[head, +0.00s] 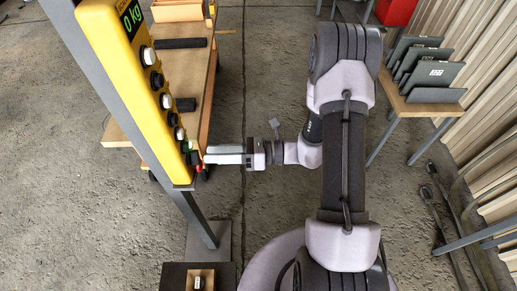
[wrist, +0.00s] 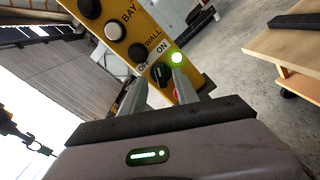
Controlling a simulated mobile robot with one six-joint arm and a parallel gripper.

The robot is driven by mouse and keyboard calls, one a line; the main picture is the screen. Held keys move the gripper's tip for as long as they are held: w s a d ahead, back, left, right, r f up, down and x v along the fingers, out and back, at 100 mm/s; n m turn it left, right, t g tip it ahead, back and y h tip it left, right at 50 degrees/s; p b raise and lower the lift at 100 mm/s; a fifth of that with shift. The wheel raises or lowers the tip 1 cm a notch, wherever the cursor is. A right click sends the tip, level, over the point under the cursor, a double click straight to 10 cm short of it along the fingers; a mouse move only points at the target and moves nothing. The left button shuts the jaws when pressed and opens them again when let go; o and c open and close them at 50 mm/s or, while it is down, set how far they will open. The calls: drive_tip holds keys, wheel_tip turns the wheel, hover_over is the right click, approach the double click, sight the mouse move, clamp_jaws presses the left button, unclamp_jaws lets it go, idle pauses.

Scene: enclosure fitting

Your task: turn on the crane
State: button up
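The crane's yellow control box (head: 128,75) hangs on a grey post, its display (head: 132,20) lit with "0 Kg". In the wrist view the box (wrist: 150,30) shows a dark rotary switch (wrist: 161,75) between "OFF" and "ON" labels, and a green lamp (wrist: 177,58) glowing beside "ON". A red part (wrist: 175,88) is partly hidden behind a finger. My gripper (head: 207,156) is at the lower end of the box. In the wrist view its two fingers (wrist: 160,82) stand apart, one on each side of the switch; contact is not clear.
A wooden table (head: 190,85) with dark bars stands behind the box. A small table (head: 400,100) with dark panels (head: 432,82) in a rack stands at the right, near a red box (head: 396,11). Concrete floor between them is clear.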

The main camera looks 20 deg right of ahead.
drive_tip(key=p+v, duration=0.1)
drive_tip(key=v, duration=1.2)
drive_tip(key=shift+r, duration=0.15)
drive_tip(key=s+a+r+n+h+b, duration=0.4)
drive_tip(key=n+h, duration=0.3)
drive_tip(key=n, duration=0.5)
drive_tip(key=s+a+r+n+h+b, duration=0.3)
drive_tip(key=s+r+n+h, duration=0.4)
drive_tip(key=n, duration=0.4)
drive_tip(key=shift+s+a+n+h+b, duration=0.3)
drive_tip(key=shift+a+n+h+b, duration=0.1)
drive_tip(key=shift+h, duration=0.1)
